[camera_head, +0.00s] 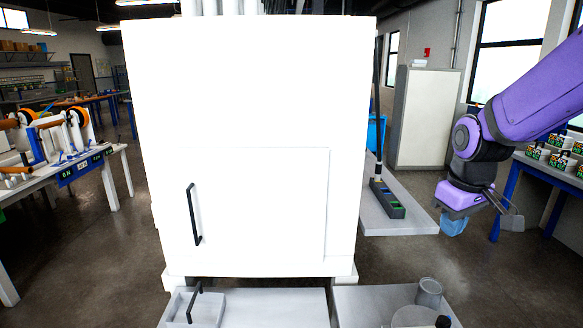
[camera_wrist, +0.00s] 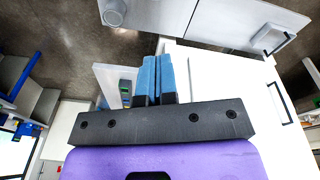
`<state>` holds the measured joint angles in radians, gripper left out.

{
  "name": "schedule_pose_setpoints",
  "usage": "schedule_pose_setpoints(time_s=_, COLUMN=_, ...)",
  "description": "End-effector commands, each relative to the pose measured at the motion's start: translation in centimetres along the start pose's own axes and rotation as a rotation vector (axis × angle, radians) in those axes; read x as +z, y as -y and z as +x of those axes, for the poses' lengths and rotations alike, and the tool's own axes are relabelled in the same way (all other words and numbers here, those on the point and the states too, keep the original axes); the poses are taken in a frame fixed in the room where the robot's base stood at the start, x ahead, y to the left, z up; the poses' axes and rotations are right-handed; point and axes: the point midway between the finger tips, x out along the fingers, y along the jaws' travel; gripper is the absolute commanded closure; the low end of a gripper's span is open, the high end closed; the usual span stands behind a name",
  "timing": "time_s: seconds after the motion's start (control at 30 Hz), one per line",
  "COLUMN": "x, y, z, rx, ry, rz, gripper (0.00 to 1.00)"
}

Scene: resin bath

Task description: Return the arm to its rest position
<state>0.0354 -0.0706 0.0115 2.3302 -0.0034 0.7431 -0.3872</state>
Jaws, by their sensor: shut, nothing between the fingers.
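My purple arm reaches in from the right edge of the head view, bent at the elbow, with the wrist hanging down. My gripper (camera_head: 452,228) is at its lower end, in the air to the right of the white cabinet (camera_head: 250,120). In the wrist view, my gripper (camera_wrist: 158,62) shows its two blue fingers side by side and closed together, with nothing between them. The cabinet also shows in the wrist view (camera_wrist: 225,80), to the right of the fingers.
The cabinet door is shut, with a black handle (camera_head: 194,215). A grey cup (camera_head: 428,292) stands at the front. A table with labelled boxes (camera_head: 553,157) lies behind my arm. Open floor lies below my gripper.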

Motion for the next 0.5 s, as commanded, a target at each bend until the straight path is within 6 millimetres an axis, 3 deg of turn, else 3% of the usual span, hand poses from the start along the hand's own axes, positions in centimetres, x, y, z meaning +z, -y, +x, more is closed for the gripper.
schedule_pose_setpoints(time_s=0.03, x=0.8, y=0.4, z=-1.5, rx=0.01, ry=-0.025, rz=0.021, gripper=1.0)
schedule_pose_setpoints(time_s=0.2, x=3.5, y=1.8, z=-5.2, rx=0.03, ry=-0.09, rz=0.097, gripper=1.0)
schedule_pose_setpoints(time_s=0.5, x=9.1, y=4.3, z=-10.2, rx=0.051, ry=-0.208, rz=0.234, gripper=1.0)
